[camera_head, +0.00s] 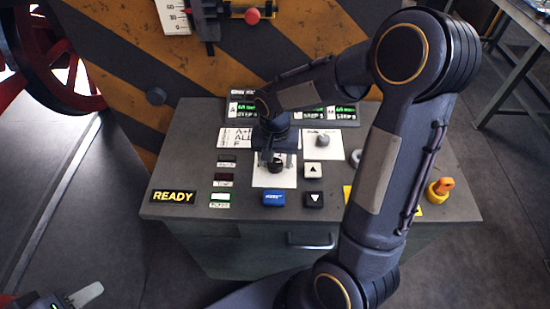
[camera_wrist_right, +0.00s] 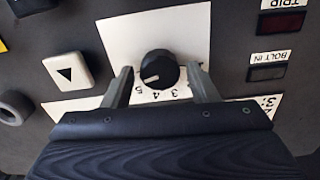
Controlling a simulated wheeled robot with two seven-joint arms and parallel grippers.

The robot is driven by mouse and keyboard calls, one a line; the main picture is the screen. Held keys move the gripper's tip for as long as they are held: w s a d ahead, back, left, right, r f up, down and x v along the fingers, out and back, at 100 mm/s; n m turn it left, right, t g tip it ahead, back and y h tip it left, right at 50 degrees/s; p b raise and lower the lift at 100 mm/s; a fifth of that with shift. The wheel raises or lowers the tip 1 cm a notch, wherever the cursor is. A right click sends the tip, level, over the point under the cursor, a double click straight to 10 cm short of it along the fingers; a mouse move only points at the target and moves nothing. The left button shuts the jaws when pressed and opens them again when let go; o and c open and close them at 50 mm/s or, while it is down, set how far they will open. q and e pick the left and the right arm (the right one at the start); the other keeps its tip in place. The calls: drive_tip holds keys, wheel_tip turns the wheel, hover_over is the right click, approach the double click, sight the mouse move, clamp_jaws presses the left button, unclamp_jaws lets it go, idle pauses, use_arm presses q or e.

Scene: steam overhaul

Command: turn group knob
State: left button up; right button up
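A round black knob (camera_head: 276,166) sits on a white plate (camera_head: 262,182) in the middle of the sloped console. In the right wrist view the knob (camera_wrist_right: 159,68) has a white pointer mark toward the lower left, near the printed 5; digits 3, 4, 5 show below it. My right gripper (camera_head: 275,157) is over this plate. In the right wrist view its two fingers (camera_wrist_right: 160,72) stand open on either side of the knob, with a visible gap on each side. My left gripper (camera_head: 85,295) shows only partly at the bottom left corner, away from the console.
A white up-arrow button (camera_head: 313,170), a black down-arrow button (camera_head: 313,199) and a blue button (camera_head: 274,199) lie close by. A grey knob (camera_head: 323,141) is behind right. A yellow-and-orange control (camera_head: 440,188) is at the right edge. Displays (camera_head: 345,112) line the back.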

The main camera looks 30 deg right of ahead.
drive_tip(key=c, duration=0.8)
drive_tip(key=shift+n, duration=0.4)
drive_tip(key=n, duration=0.3)
drive_tip(key=shift+n+b, duration=0.35)
drive_tip(key=shift+n, duration=0.05)
drive_tip(key=n, duration=0.4)
drive_tip(key=shift+n, duration=0.3)
drive_tip(key=n, duration=0.4)
drive_tip(key=shift+a, duration=0.1)
drive_tip(key=shift+n, duration=2.2)
